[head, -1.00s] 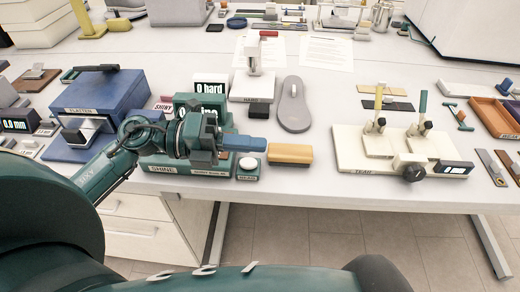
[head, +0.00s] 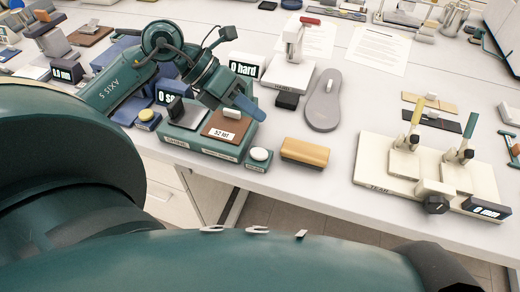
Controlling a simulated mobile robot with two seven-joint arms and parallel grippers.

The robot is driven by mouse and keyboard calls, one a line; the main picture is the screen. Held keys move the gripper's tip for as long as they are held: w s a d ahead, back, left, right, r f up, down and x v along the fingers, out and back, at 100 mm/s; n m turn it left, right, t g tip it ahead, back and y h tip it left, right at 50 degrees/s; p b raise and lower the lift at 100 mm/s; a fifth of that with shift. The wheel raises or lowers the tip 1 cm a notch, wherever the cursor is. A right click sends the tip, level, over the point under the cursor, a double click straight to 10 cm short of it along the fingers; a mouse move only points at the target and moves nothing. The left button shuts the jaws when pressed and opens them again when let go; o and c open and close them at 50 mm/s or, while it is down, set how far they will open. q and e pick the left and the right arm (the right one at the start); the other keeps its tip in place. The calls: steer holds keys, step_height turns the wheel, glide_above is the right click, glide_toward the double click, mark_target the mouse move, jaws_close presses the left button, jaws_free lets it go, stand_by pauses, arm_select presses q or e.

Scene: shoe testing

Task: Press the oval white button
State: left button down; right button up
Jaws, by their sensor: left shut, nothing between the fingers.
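The oval white button (head: 260,154) sits on a small green box (head: 256,165) near the table's front edge, just right of the green shine tester (head: 205,146). The button is in plain sight with nothing over it. My left gripper (head: 246,107) is shut and empty. Its blue fingers point right and down, above the back right part of the shine tester in the picture, behind the button and apart from it. My right gripper is not in view.
A tan block (head: 305,152) lies right of the button. A grey shoe sole (head: 323,101) and a black block (head: 288,101) lie behind. A yellow button (head: 146,115) is at the left. The white tear tester (head: 400,185) stands at the right.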

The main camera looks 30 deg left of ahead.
arm_select(q)
steer(key=shift+f, duration=0.1)
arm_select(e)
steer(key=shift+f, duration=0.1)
